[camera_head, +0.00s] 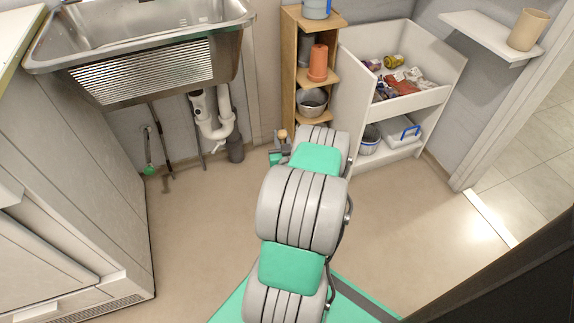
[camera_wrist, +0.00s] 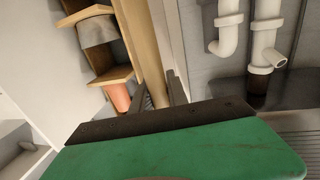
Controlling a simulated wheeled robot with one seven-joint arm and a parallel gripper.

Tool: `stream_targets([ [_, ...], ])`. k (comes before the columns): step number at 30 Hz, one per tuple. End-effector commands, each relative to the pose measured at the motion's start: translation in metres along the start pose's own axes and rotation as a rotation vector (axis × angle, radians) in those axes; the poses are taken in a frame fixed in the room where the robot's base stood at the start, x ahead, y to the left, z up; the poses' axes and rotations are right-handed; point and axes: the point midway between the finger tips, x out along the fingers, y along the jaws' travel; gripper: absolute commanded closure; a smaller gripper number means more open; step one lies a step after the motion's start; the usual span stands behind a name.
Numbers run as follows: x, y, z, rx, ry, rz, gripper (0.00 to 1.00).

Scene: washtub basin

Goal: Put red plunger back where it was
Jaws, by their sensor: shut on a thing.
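My gripper is partly visible past my arm in the head view (camera_head: 277,155), low in front of the wooden shelf. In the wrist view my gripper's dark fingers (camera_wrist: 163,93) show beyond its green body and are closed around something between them. A small rounded wooden end (camera_head: 282,134) sticks up at the gripper in the head view; it looks like the end of a handle. No red plunger cup can be made out in either view; my arm and gripper body hide what is below. A green-ended stick tool (camera_head: 150,169) stands at the wall under the basin.
The wooden shelf (camera_head: 289,75) holds orange pots (camera_head: 318,62) and a metal bowl (camera_head: 312,102). A white cabinet (camera_head: 430,97) stands to its right. The steel basin (camera_head: 140,60) and white drain pipe (camera_head: 211,115) are left. The floor between the left cupboard and my arm is clear.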

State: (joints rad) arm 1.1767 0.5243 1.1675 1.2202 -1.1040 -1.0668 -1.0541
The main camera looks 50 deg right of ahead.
Motion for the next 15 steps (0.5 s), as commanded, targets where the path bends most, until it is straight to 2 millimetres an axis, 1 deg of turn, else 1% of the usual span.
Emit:
stream_targets([
  [8, 0.045, 0.014, 0.022, -0.002, 0.004, -0.002, 1.00],
  [13, 0.079, 0.026, 0.038, -0.002, 0.005, -0.001, 1.00],
  [15, 0.088, 0.029, 0.053, -0.001, 0.004, -0.001, 1.00],
])
